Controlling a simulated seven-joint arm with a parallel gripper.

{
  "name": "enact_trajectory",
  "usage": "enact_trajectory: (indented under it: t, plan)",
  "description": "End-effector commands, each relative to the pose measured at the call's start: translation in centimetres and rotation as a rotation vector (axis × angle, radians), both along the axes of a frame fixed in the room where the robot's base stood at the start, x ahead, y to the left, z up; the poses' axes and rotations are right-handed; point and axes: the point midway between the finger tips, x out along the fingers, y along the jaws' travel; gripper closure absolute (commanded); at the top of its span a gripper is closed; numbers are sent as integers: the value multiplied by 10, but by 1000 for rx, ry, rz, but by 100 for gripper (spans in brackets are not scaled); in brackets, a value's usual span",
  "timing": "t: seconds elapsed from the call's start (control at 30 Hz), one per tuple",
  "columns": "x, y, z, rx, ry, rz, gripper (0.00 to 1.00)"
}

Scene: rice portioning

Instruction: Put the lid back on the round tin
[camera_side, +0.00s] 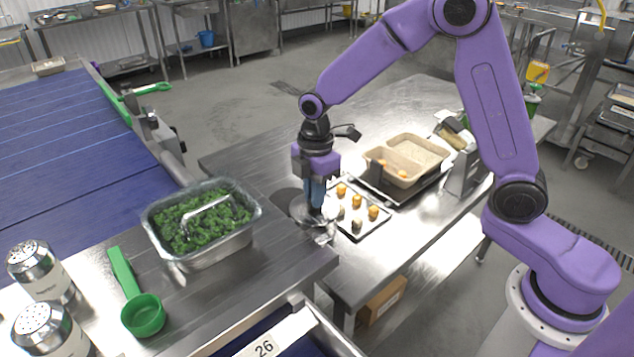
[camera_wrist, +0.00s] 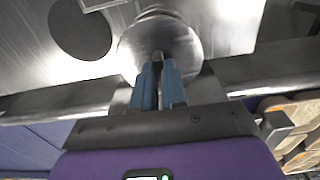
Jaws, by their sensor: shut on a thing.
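My gripper (camera_side: 316,207) points down over the steel table, its blue fingers shut on the knob of a shiny round metal lid. In the wrist view the fingertips of my gripper (camera_wrist: 157,62) close on the knob in the middle of the lid (camera_wrist: 188,42). The lid also shows in the side view (camera_side: 299,209), looking about level. A dark round disc or opening lies left of the lid in the wrist view (camera_wrist: 80,28). The round tin is not clearly made out; the lid and fingers may hide it. I cannot tell whether the lid touches anything below.
A small tray of orange and dark pieces (camera_side: 374,224) lies close right of my gripper. Behind it stands a beige divided container (camera_side: 424,152). A steel pan of greens (camera_side: 213,257), a green scoop (camera_side: 143,316) and two shakers (camera_side: 40,270) stand left, beside a blue conveyor (camera_side: 60,150).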

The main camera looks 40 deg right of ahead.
Motion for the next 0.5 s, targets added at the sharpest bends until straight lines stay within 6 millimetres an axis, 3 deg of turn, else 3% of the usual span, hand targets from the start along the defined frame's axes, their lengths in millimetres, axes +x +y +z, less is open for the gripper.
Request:
enact_trajectory:
  t: [0.5]
  plan:
    - [0, 0, -40, 0, 1, 0, 100]
